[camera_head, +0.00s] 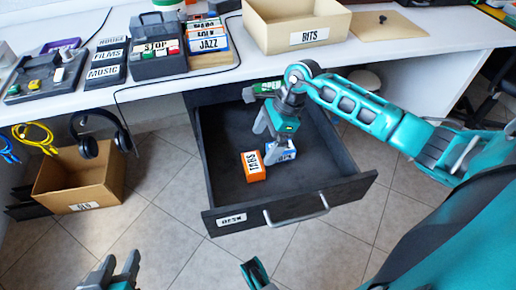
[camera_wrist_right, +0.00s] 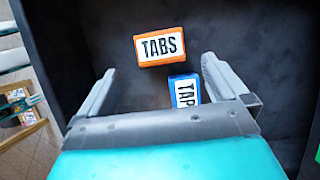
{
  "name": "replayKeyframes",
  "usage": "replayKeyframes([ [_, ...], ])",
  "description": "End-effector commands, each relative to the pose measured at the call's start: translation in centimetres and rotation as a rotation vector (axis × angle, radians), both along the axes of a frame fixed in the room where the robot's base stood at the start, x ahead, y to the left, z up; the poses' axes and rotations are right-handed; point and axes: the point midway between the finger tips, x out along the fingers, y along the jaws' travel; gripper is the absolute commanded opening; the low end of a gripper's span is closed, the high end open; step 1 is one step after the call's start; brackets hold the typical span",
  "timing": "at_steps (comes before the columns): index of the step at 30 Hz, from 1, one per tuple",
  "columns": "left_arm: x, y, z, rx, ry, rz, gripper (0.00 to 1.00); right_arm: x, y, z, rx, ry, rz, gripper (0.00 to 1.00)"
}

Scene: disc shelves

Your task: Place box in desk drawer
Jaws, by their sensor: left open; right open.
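The desk drawer (camera_head: 225,188) is pulled open, with a metal handle on its front. An orange box (camera_head: 253,166) labelled TABS lies on the drawer floor. A blue box (camera_head: 282,151) lies beside it, partly hidden by my right gripper (camera_head: 266,152). In the right wrist view the orange box (camera_wrist_right: 160,46) is beyond the fingertips and the blue box (camera_wrist_right: 184,91) is between the open fingers, nearer the right one; part of it is hidden. My right gripper points down into the drawer and is open. My left gripper (camera_head: 112,272) is open and empty at the bottom left, outside the drawer.
A cardboard box (camera_head: 80,182) with headphones on its rim stands left of the drawer. The white desk top (camera_head: 250,62) holds disc racks, a device marked STOP (camera_head: 157,62) and a BITS bin (camera_head: 296,24). A green item (camera_head: 263,87) is at the drawer's back. The drawer's left floor is clear.

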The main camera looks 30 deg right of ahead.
Motion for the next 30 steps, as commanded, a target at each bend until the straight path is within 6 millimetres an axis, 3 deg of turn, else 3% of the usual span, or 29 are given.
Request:
replayKeyframes([
  [3, 0.0, 0.3, 0.4, 0.006, -0.002, 0.004, 0.43, -0.2, -0.7, 1.8, -0.003, 0.001, 0.000, 1.00],
  [7, 0.0, 0.4, 0.2, 0.011, 0.001, 0.004, 0.43, -0.3, -1.0, 2.6, -0.001, 0.002, -0.001, 1.00],
  [30, 0.1, 0.2, 0.5, 0.009, -0.006, -0.002, 0.43, -0.3, -1.1, 2.7, 0.000, 0.001, 0.000, 1.00],
])
